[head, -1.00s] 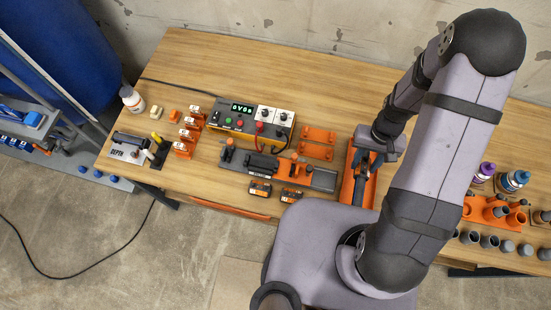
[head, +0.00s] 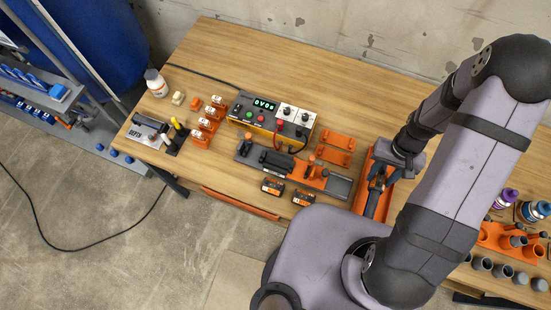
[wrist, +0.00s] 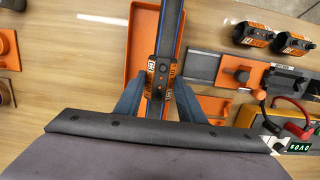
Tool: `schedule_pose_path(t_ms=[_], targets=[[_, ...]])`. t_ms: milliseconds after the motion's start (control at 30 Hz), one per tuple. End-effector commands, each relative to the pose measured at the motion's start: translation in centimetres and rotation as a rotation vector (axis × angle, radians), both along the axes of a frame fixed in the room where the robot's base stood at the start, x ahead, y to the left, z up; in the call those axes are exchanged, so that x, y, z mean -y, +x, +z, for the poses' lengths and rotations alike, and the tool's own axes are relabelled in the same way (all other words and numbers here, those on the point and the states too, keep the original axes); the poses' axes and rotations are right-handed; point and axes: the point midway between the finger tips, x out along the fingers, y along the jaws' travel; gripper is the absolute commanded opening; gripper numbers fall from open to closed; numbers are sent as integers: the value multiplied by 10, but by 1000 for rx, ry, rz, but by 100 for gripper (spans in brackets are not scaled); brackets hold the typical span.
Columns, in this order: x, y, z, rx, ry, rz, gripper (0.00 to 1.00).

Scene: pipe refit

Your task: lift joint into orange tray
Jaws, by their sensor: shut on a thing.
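The joint (wrist: 164,73) is an orange-and-dark coupling on a long dark pipe with blue edges. My gripper (wrist: 158,92) is shut on it, one blue finger on each side, in the wrist view. The orange tray (wrist: 140,38) lies behind and below the joint there. In the head view the tray (head: 361,188) is right of centre, with my gripper (head: 379,181) over it and the dark pipe lined up along it. My wrist hides part of the tray. I cannot tell whether the joint touches the tray floor.
A grey fixture rail (head: 290,168) and two orange-and-black blocks (head: 303,197) lie just left of the tray. A yellow meter box (head: 270,120) with cables stands behind them. An orange rack (head: 508,238) with bottles and cups stands at the right.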

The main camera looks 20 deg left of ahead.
Motion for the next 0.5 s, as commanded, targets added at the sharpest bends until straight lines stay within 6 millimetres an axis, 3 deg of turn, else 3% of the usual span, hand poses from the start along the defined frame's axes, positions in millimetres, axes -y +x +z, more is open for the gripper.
schedule_pose_path(t_ms=[500], targets=[[0, 0, -26, 0, 0, 0, 16]])
